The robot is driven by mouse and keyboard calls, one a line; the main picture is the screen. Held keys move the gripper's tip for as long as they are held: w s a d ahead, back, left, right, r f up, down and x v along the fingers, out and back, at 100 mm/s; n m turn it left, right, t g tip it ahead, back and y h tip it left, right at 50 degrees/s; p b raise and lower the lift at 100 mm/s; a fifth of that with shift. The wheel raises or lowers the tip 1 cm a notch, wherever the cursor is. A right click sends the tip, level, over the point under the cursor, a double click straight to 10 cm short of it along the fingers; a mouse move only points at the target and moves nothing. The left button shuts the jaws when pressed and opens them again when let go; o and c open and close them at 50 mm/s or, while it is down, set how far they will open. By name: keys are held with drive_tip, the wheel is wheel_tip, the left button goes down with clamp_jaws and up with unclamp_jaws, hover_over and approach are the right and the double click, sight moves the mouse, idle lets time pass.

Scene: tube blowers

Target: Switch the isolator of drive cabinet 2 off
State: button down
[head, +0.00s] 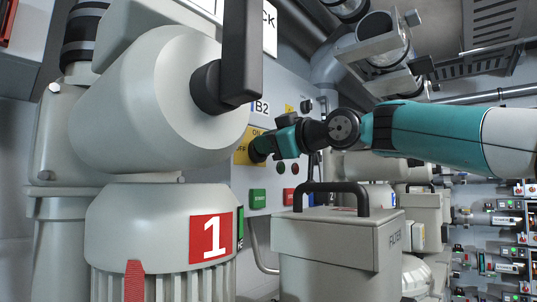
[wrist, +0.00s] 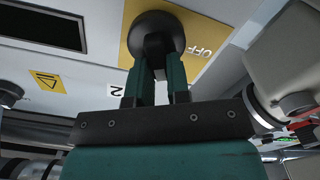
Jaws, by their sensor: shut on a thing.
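The isolator is a black rotary knob (wrist: 153,32) on a yellow plate (wrist: 203,42) on the grey front of the drive cabinet (wrist: 85,12). "OFF" shows upside down on the plate, right of the knob; a "2" label (wrist: 115,91) is nearby. In the head view the yellow plate (head: 243,147) carries "ON" and "OFF", under a label reading "B2" (head: 262,107). My gripper (wrist: 158,72) is shut on the knob's grip bar, one finger on each side; it also shows at the plate in the head view (head: 267,149). Which mark the knob points to is unclear.
A large grey blower marked 1 (head: 217,236) stands close on the left, with a dark handle (head: 240,50) above. A filter box (head: 325,243) with a black handle stands below my arm. Green (head: 257,198) and red (head: 288,196) buttons sit below the isolator.

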drive_tip(key=n+b, duration=0.2)
drive_tip(key=n, duration=0.2)
drive_tip(key=f+n+b, duration=0.1)
drive_tip(key=n+b, duration=0.1)
drive_tip(key=n, duration=0.2)
drive_tip(key=n+b, duration=0.2)
drive_tip(key=n, duration=0.2)
drive_tip(key=shift+s+a+f, duration=0.3)
drive_tip(key=shift+s, duration=0.1)
idle(0.3)
drive_tip(key=c, duration=1.1)
unclamp_jaws()
drive_tip(key=b+v, duration=0.7)
drive_tip(key=v, duration=1)
drive_tip(key=shift+s+d, duration=0.15)
drive_tip(key=shift+d, duration=0.05)
